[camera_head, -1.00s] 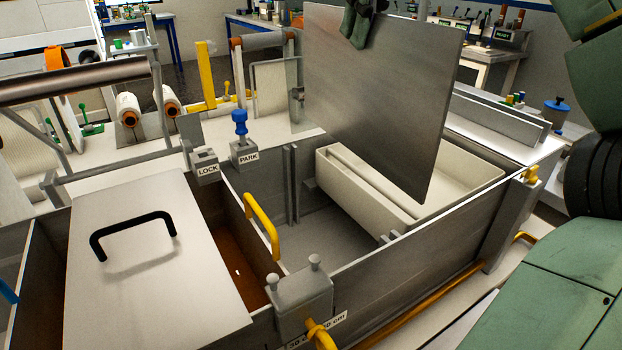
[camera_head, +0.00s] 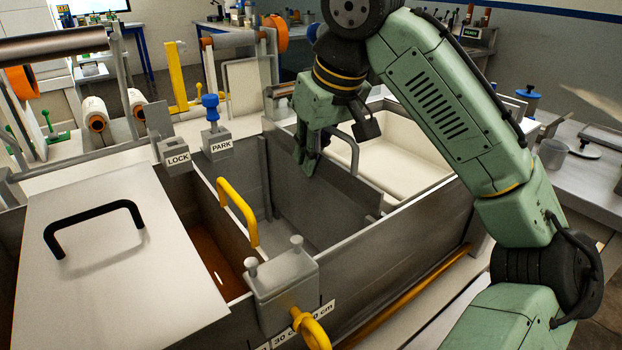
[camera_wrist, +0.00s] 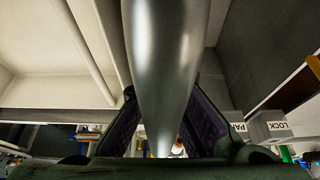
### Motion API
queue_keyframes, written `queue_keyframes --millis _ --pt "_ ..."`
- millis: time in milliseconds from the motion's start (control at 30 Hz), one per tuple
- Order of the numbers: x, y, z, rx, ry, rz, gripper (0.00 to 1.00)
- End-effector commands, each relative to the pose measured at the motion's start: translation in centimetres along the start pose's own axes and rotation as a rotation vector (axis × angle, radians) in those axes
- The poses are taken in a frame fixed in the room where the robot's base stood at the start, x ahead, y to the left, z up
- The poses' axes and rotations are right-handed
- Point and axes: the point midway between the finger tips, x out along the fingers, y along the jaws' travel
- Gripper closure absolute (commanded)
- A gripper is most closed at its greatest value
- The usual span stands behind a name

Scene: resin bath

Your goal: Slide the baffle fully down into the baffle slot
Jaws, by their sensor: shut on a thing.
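The baffle (camera_head: 335,195) is a grey metal plate standing across the bath, low between its walls, with its top edge near rim height. Its grey arched handle (camera_head: 353,152) stands on top. My gripper (camera_head: 305,166) is shut on the handle at the top of the baffle. In the wrist view a grey bar (camera_wrist: 168,60) runs between my fingers. The upright guide of the baffle slot (camera_head: 265,178) shows on the far wall. The baffle's lower edge is hidden, so I cannot tell whether it touches the bottom.
A white tray (camera_head: 415,165) lies behind the baffle. A yellow handle (camera_head: 238,208) stands on a divider at left. The LOCK block (camera_head: 175,155) and PARK block (camera_head: 217,143) with a blue knob stand on the far rim. A lid with a black handle (camera_head: 90,225) covers the left part.

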Motion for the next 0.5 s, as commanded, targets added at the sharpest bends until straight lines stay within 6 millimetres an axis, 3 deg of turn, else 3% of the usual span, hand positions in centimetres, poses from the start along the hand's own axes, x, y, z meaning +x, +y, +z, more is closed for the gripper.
queue_keyframes --millis 167,500 --pt "0.8 0.1 0.3 0.001 0.003 0.002 1.00" --pt "4.3 0.0 1.8 -0.001 0.002 0.001 1.00"
